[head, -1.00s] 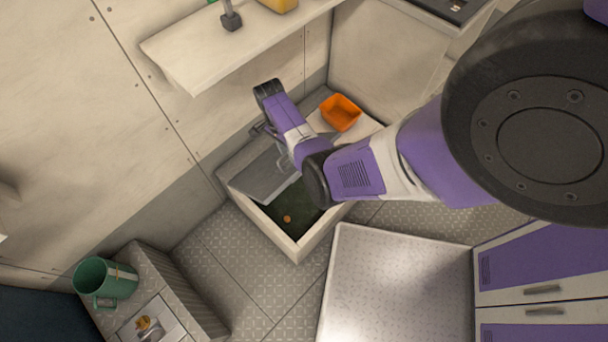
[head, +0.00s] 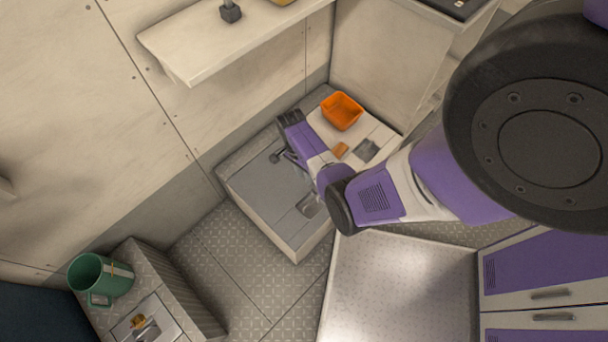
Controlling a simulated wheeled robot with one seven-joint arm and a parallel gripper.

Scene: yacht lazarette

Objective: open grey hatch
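The grey hatch (head: 258,182) is a flat lid on top of a low cream locker (head: 285,238) against the wall. It lies flat and shut, and the inside of the locker is hidden. A small grey recessed fitting (head: 310,205) shows at its near right edge, partly beside my arm. My gripper (head: 277,157) is just above the far part of the hatch, pointing left. My wrist covers part of it, and I cannot tell whether its fingers are open or touch the lid.
An orange bin (head: 341,110), a small orange block (head: 340,150) and a grey square (head: 367,150) are on the locker's right part. A shelf (head: 220,45) juts from the wall above. A green mug (head: 100,278) stands at lower left. The patterned floor (head: 235,265) in front is clear.

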